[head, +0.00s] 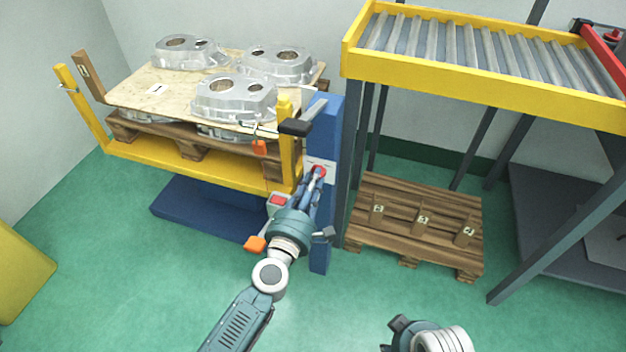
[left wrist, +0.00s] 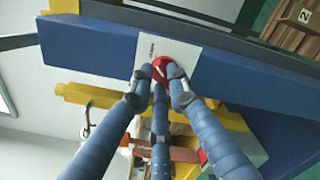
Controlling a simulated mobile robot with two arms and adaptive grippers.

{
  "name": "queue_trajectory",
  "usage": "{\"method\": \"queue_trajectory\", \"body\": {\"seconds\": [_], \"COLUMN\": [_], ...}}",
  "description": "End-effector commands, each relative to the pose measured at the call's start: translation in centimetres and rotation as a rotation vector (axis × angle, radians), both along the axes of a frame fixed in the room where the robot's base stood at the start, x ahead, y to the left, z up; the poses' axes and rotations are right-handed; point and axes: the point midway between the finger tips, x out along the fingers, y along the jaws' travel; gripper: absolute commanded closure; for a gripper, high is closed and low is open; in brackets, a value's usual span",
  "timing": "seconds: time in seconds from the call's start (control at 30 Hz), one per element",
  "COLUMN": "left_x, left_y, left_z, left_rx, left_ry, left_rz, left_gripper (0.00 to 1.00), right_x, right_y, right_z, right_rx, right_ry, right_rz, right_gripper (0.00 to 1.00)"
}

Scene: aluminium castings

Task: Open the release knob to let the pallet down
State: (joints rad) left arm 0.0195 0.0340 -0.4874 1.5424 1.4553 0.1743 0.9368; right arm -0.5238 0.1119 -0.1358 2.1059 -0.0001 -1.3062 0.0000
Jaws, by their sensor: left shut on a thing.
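The red release knob (head: 319,171) sits on a white plate on the blue post (head: 325,125). My left gripper (head: 316,178) is shut on the knob; in the left wrist view its fingers close around the red knob (left wrist: 160,68) in front of the white plate (left wrist: 178,60). The fingers hide part of the knob, so its turn cannot be told. The loaded pallet (head: 190,146) rests on the yellow lift frame (head: 190,168), raised above the blue base (head: 200,212). My right gripper (head: 398,328) shows only partly at the bottom edge; its fingertips cannot be made out.
Aluminium castings (head: 235,100) lie on a board (head: 140,92) on the pallet. A black-handled lever (head: 295,127) juts near the post. A roller conveyor (head: 480,85) stands right, with an empty wooden pallet (head: 400,190) beneath. The green floor in front is clear.

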Motion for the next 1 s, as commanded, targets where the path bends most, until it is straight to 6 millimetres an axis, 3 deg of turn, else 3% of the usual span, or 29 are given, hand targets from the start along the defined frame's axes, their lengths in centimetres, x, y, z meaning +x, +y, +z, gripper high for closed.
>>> {"method": "queue_trajectory", "body": {"seconds": [0.4,0.43,0.5,0.53,0.83,1.0], "left_x": [-0.1,-0.1,-0.1,-0.1,-0.2,-2.0], "left_y": [-0.1,-0.1,-0.1,-0.1,0.0,0.6], "left_z": [-0.2,-0.2,-0.2,-0.1,-0.1,-0.2], "left_rx": [0.013,0.013,0.013,0.012,0.01,0.008], "left_ry": [-0.002,-0.002,-0.002,-0.002,-0.002,0.0], "left_rz": [-0.002,-0.002,-0.002,-0.002,-0.001,0.0], "left_gripper": [1.0,0.8,0.66,0.65,0.65,0.65], "right_x": [0.0,0.0,0.0,0.0,0.0,0.0], "right_y": [0.0,0.0,0.0,0.0,0.1,0.0], "right_z": [-0.1,-0.1,-0.1,-0.1,-0.1,-0.1], "right_rx": [0.0,0.0,0.0,0.0,0.001,0.001], "right_ry": [0.0,0.0,0.0,0.0,0.001,0.001], "right_rz": [0.0,0.0,0.0,0.0,0.001,0.001], "right_gripper": [0.6,0.6,0.6,0.6,0.6,0.6]}}
